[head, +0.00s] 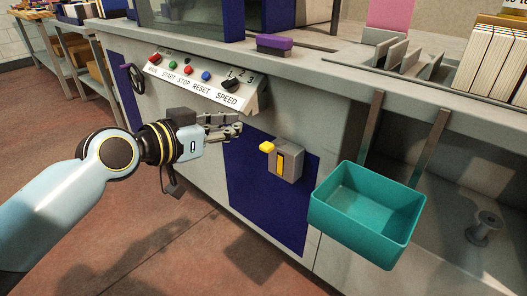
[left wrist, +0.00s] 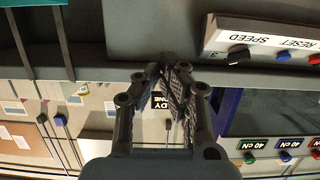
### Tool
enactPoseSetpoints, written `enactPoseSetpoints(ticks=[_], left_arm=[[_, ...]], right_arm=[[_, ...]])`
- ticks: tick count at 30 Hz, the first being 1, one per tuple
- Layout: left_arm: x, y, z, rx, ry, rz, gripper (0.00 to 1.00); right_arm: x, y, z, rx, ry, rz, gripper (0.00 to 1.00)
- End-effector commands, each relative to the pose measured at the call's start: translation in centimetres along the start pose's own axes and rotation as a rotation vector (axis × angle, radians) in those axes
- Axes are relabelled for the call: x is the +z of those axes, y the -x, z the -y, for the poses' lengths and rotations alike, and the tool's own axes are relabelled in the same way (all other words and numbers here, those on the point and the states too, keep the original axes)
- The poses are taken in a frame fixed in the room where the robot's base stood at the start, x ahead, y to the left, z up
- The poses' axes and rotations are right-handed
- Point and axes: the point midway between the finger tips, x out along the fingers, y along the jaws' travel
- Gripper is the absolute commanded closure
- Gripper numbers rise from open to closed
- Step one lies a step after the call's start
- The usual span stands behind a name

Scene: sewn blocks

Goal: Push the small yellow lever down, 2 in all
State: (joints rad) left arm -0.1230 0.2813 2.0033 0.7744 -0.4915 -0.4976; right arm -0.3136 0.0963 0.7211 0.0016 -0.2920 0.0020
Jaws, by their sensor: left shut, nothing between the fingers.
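The small yellow lever (head: 267,147) sticks out from a grey box (head: 287,166) on the dark blue panel of the machine's front. Its knob is level with the upper part of the box, beside a yellow upright strip. My left gripper (head: 238,129) is shut and empty. It is to the left of the lever and a little higher in the head view, apart from it. In the left wrist view my gripper's fingers (left wrist: 168,62) meet at their tips. The lever does not show in that view. My right gripper is not in view.
A control panel (head: 205,83) with buttons and a speed knob is above my left gripper. A teal bin (head: 367,214) hangs right of the lever box. The machine's top (head: 330,68) carries a purple-topped block (head: 274,45). The floor (head: 165,245) below is clear.

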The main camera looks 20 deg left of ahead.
Motion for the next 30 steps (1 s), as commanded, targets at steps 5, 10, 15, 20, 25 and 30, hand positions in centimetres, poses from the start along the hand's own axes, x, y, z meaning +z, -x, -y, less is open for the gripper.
enactPoseSetpoints(ticks=[5,10,15,20,25,30], left_arm=[[0.3,-0.3,0.2,-0.002,-0.004,-0.001,1.0],[0.3,-0.3,0.2,-0.003,-0.004,-0.001,1.0],[0.4,-0.7,0.3,-0.004,-0.003,0.0,1.0],[0.4,-2.8,0.3,-0.005,0.0,-0.002,1.0],[0.5,-6.4,0.3,-0.004,0.0,-0.002,1.0],[0.6,-10.0,0.3,-0.003,-0.001,0.0,1.0]], right_arm=[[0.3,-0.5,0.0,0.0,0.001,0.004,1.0],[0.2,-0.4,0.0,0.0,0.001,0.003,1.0],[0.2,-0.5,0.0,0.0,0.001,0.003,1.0],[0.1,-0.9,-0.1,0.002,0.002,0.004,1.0],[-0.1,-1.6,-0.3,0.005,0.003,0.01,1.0],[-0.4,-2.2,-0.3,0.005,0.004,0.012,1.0]])
